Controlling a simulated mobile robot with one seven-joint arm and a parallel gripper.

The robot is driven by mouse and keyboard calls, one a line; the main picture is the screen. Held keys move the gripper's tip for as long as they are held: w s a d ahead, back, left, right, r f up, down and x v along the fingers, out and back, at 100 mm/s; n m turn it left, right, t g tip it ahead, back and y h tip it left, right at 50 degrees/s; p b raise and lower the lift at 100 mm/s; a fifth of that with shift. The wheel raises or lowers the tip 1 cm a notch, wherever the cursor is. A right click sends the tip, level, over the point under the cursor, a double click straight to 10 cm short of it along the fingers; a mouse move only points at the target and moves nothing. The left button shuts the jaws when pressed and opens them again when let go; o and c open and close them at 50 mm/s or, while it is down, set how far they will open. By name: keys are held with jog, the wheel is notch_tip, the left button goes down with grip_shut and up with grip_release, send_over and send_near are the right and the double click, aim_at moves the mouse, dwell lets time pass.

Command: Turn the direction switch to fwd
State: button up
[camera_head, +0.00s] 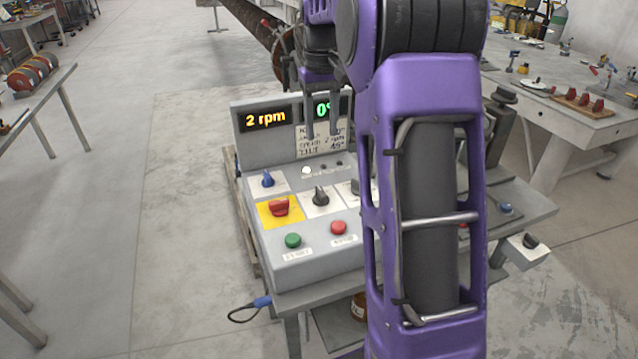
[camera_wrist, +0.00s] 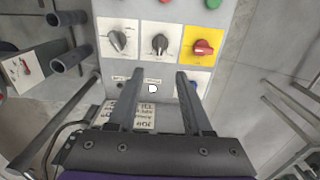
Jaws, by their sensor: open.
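The grey control box (camera_head: 248,150) carries several knobs, and their labels are too small to read, so I cannot tell which is the direction switch. A black knob (camera_head: 320,196) on a white plate is in the middle; it also shows in the wrist view (camera_wrist: 159,43). Another grey-black knob (camera_wrist: 118,40) is beside it, partly hidden by my arm in the head view. A blue knob (camera_head: 267,180) is at the upper left. My gripper (camera_wrist: 158,75) is open and empty above the panel, its fingertips near the middle black knob and apart from it.
A red switch (camera_head: 279,206) sits on a yellow plate. Green (camera_head: 293,240) and red (camera_head: 339,228) buttons are at the panel's front. A display (camera_head: 265,119) reads 2 rpm. A cluttered table (camera_head: 590,125) stands at the right.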

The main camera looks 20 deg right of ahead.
aim_at(321, 191)
notch_tip(321, 191, down, 17)
jog(key=b, duration=0.2)
jog(key=shift+r+b, duration=0.15)
jog(key=shift+b, duration=0.25)
grip_shut()
